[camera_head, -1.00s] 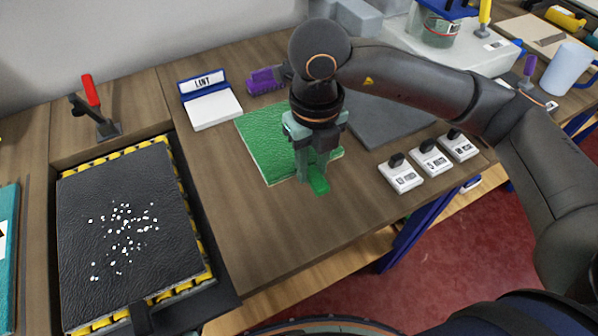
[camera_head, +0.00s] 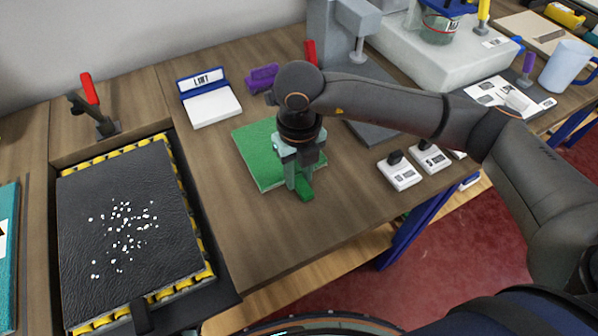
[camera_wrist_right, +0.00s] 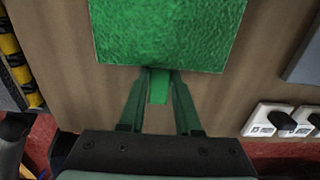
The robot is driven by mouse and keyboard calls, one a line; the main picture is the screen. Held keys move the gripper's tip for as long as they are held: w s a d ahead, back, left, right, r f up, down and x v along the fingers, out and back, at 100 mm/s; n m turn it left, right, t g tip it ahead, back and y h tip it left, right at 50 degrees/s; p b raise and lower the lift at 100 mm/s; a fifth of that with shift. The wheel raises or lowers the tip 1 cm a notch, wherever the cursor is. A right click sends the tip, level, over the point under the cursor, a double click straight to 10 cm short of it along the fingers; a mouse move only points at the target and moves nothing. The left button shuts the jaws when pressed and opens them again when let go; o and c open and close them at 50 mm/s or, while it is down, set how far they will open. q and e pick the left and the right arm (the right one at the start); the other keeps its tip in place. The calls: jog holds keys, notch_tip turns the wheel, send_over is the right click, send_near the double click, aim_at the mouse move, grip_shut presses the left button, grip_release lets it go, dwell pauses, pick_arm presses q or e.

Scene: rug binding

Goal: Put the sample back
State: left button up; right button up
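The sample (camera_head: 257,150) is a green textured square with a narrow green tab (camera_head: 305,191) on its near side. It also fills the top of the right wrist view (camera_wrist_right: 170,30). My right gripper (camera_head: 300,185) points down at its near edge. In the right wrist view its two fingers (camera_wrist_right: 159,78) are closed in on both sides of the tab. The sample is over the wooden bench; I cannot tell whether it touches it. My left gripper is not in view.
A black pad (camera_head: 125,225) with white specks sits in a yellow-and-black-edged frame at left, beside a red-handled clamp (camera_head: 90,92). A LINT stand (camera_head: 212,108), purple brush (camera_head: 262,77), grey slab (camera_head: 385,132) and white blocks (camera_head: 398,172) surround the sample. Bench front centre is clear.

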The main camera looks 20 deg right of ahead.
jog(key=o, duration=0.4)
jog(key=shift+o, duration=0.2)
notch_tip(320, 180, up, 12)
jog(key=shift+r, duration=0.15)
dwell(0.4)
